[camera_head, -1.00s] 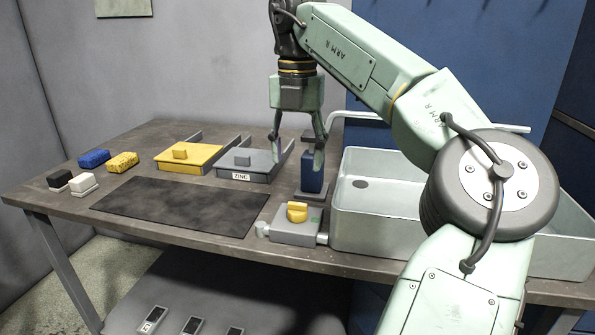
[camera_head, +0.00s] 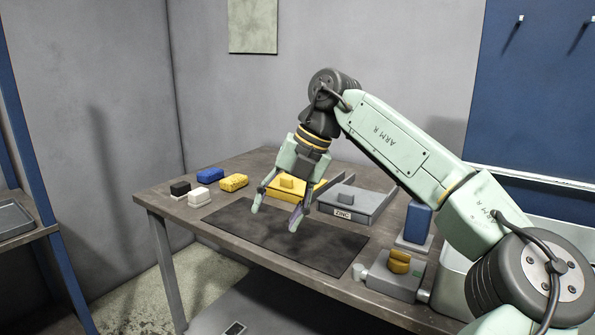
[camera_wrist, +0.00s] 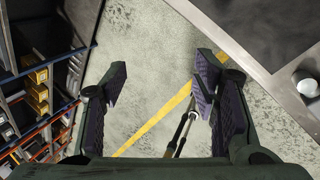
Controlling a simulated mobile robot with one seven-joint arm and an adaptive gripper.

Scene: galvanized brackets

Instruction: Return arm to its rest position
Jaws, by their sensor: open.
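My gripper (camera_head: 275,215) is open and empty, in the air above the dark mat (camera_head: 255,224) on the workbench (camera_head: 165,197) in the head view. In the wrist view my gripper (camera_wrist: 165,95) has its two fingers wide apart with nothing between them. Beyond them the wrist view shows concrete floor (camera_wrist: 135,45) with a yellow line, and a bench edge at upper right.
Sponges (camera_head: 233,182) lie at the back left. Racks (camera_wrist: 40,90) show in the wrist view.

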